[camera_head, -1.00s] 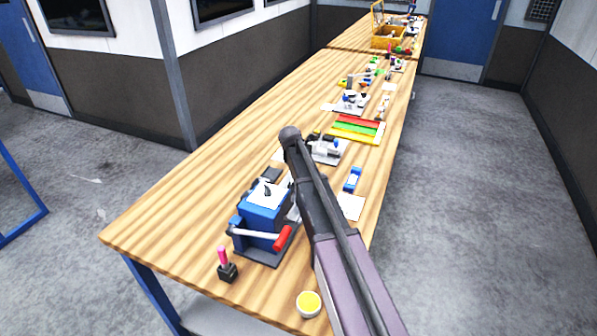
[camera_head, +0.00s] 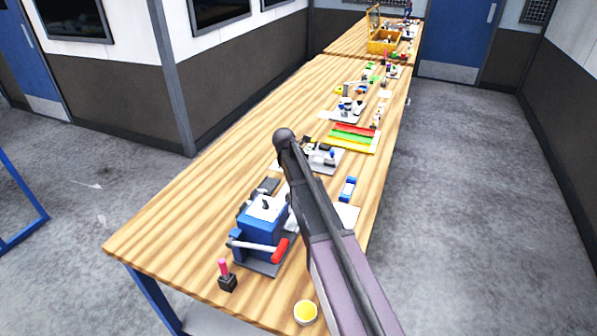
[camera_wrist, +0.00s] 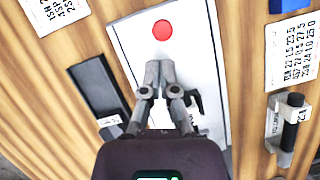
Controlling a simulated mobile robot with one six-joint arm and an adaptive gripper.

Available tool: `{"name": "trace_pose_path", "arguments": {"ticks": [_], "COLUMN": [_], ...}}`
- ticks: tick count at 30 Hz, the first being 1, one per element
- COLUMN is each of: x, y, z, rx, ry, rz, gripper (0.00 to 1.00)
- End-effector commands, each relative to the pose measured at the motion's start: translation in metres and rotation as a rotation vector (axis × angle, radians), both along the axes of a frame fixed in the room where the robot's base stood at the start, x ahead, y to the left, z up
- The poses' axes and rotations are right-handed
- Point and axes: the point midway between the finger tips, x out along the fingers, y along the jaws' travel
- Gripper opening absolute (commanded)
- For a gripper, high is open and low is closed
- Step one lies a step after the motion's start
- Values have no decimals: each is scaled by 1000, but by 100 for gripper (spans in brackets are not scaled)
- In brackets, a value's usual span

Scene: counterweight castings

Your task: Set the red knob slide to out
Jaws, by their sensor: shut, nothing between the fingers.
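A round red knob (camera_wrist: 162,30) shows in the wrist view, on a long white plate (camera_wrist: 205,60) that lies on the wooden bench. My gripper (camera_wrist: 160,66) is shut and empty. Its fingertips appear just below the knob in the picture, over the white plate; I cannot tell whether they touch anything. My wrist hides the lower part of the plate. In the head view my arm covers this part of the bench, and I cannot make out the knob or the gripper.
A black block (camera_wrist: 100,90) lies left of the plate, and a black-handled fixture (camera_wrist: 290,125) lies right. The bench's left side is clear.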

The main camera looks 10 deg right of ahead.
Motion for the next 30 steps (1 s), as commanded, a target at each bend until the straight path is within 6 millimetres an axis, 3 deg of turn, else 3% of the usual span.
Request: {"name": "trace_pose_path", "arguments": {"ticks": [3, 15, 30], "x": [-4, -11, -12], "y": [4, 15, 18], "z": [14, 40, 44], "rx": [2, 6, 7], "ry": [2, 7, 7], "rz": [0, 1, 0], "gripper": [0, 0, 0]}}
